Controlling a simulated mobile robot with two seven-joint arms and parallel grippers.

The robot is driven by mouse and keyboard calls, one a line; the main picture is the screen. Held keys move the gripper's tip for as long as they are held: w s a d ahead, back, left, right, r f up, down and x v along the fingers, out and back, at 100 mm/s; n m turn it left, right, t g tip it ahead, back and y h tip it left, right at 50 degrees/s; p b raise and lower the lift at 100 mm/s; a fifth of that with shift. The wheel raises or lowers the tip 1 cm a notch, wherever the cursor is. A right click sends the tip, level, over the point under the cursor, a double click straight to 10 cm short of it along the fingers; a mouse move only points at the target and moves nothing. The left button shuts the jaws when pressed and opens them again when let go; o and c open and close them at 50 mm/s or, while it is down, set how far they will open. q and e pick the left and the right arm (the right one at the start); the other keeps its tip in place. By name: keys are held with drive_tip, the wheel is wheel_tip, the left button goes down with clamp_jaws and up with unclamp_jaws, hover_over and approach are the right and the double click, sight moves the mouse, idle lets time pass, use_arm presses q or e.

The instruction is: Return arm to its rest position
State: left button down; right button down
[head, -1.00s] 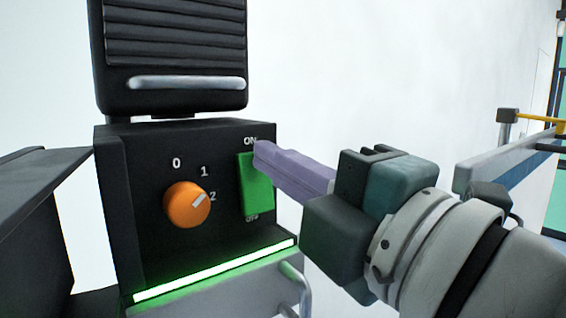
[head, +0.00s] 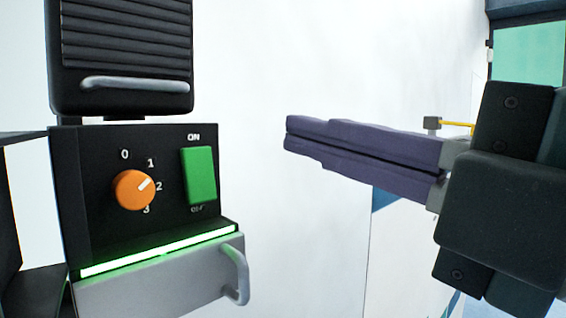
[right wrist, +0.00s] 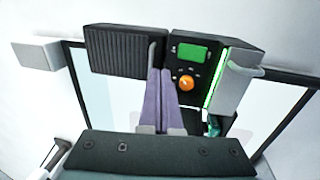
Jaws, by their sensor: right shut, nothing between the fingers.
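My right gripper (head: 290,134) is shut and empty, its purple fingers pressed together and pointing left in the head view. It is apart from the black control box (head: 100,230), to the right of it. In the right wrist view my right gripper (right wrist: 160,72) points toward the panel. The box carries a green ON/OFF rocker switch (head: 199,174) and an orange rotary knob (head: 134,190) with its white mark pointing near 2. Both the switch (right wrist: 192,51) and the knob (right wrist: 186,83) also show in the right wrist view. My left gripper is not in view.
A green-lit strip (head: 160,250) runs along the box's lower edge, above a grey drawer-like part (head: 160,284) with a handle (head: 237,276). A black ribbed unit (head: 125,35) stands above the box. Open space lies between the box and my gripper.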

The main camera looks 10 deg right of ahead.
drive_tip(key=shift+s+d+r, duration=0.15)
drive_tip(key=shift+s+d, duration=0.15)
drive_tip(key=shift+s, duration=0.1)
